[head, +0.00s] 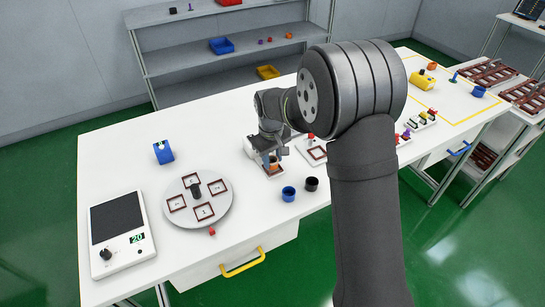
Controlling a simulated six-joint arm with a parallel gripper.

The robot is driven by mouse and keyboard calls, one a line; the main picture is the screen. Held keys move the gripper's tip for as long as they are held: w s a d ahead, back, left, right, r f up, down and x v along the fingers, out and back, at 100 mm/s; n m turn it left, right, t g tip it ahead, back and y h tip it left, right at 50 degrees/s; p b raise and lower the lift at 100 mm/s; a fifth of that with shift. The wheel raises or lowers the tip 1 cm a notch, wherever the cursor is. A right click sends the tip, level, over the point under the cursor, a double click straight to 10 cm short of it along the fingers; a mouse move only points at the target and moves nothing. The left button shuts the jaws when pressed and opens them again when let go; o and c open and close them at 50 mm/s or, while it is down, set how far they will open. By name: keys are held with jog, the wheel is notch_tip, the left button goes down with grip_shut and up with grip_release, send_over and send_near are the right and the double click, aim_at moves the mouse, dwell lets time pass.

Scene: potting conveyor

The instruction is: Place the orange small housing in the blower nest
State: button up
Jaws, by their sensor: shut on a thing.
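My gripper (273,158) points down near the middle of the table, at a small white station (250,147) that I take to be the blower. The gripper is shut on a small orange piece, the orange small housing (275,167), of which only a little shows. The housing is low, at or just above a small square nest (275,174) at the front of the station. I cannot tell whether it touches the nest. My arm and gripper hide much of the station.
A blue cup (288,194) and a black cup (311,184) stand close in front. A round turntable (225,206) with square nests is to the left, with a blue box (163,152) behind it. The back left tabletop is clear.

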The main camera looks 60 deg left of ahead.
jog(key=shift+f, duration=0.6)
jog(key=o, duration=1.1)
notch_tip(320, 180, up, 18)
jog(key=shift+s+f, duration=0.25)
jog(key=shift+s, duration=0.15)
jog(key=shift+f, duration=0.1)
jog(key=f, duration=1.7)
jog(key=shift+w+f, duration=0.15)
jog(key=shift+w, duration=0.25)
jog(key=shift+r, duration=0.2)
jog(key=shift+r, duration=0.1)
